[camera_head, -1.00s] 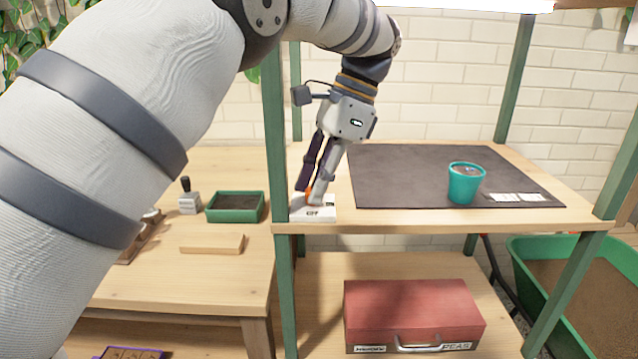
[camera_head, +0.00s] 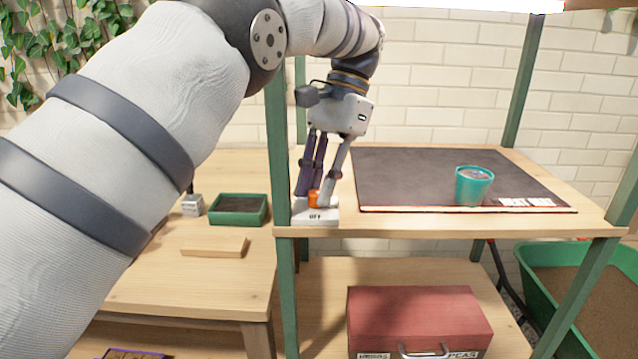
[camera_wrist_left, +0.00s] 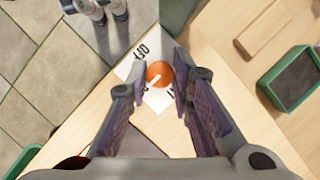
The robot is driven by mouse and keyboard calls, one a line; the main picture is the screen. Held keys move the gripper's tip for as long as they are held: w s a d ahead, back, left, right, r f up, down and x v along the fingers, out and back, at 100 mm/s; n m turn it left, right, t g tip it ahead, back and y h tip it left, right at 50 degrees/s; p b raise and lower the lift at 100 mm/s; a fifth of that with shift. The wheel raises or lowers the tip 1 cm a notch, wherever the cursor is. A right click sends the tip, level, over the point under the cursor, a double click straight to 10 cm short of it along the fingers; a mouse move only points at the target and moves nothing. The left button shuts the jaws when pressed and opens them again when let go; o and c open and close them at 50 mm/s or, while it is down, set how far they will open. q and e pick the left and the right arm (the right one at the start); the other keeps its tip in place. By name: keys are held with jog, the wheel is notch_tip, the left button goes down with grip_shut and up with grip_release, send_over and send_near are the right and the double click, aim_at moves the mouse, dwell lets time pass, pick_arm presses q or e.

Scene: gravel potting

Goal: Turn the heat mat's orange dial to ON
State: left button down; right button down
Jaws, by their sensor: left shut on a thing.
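The orange dial (camera_head: 314,197) sits on a white control box (camera_head: 316,214) at the front left of the shelf. My left gripper (camera_head: 318,190) points down at the dial and is shut on it, with fingers at both sides. In the left wrist view the dial (camera_wrist_left: 159,74) lies between the fingertips (camera_wrist_left: 158,86). Its white pointer line slants to the lower left. OFF is printed at its upper left; another label below is partly hidden by a finger. The dark heat mat (camera_head: 410,178) lies to the right. Grey parts at the wrist view's top left may be my right gripper.
A teal pot (camera_head: 474,186) stands on the mat. A green shelf post (camera_head: 282,170) rises close left of the control box. A green tray (camera_head: 238,210) and wooden block (camera_head: 214,246) lie on the left table. A red case (camera_head: 418,318) is below.

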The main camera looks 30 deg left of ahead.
pick_arm(q)
jog(key=c, duration=1.7)
grip_release()
